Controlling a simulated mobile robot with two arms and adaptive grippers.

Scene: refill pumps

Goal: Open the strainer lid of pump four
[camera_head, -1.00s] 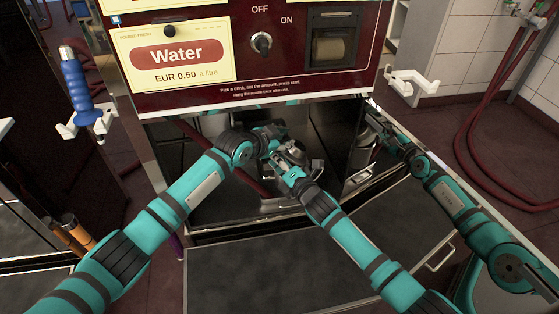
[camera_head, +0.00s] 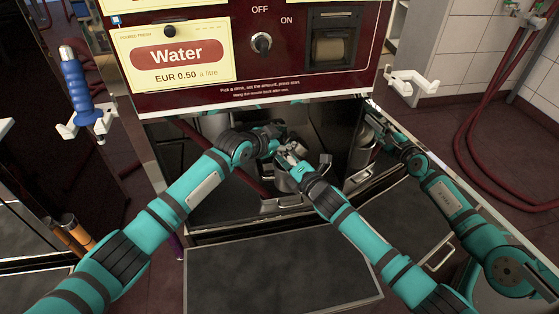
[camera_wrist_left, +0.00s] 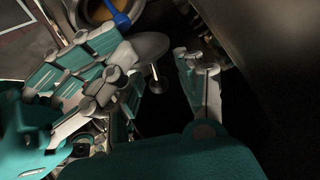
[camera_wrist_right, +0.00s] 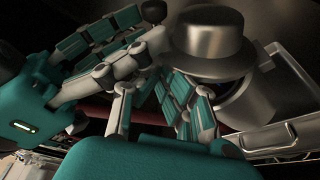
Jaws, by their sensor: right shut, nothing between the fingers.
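A grey metal hat-shaped part (camera_wrist_right: 210,42), which looks like the strainer lid, stands just beyond my right gripper in the right wrist view. A metal canister (camera_wrist_right: 262,108) shows behind and below its brim; whether they touch I cannot tell. In the left wrist view a grey disc (camera_wrist_left: 150,47) with a thin stem lies beyond my left gripper. My left gripper (camera_head: 275,133) is inside the cabinet opening, its fingers apart with nothing seen between them. My right gripper (camera_head: 292,160) is shut and empty, close to the left one and the metal parts. The grippers partly hide the strainer in the head view.
The maroon pump front (camera_head: 285,60) with its Water sign (camera_head: 175,55) hangs above the opening. A blue-handled nozzle (camera_head: 75,82) hangs at left. A white holder (camera_head: 412,80) and red hose (camera_head: 470,130) are at right.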

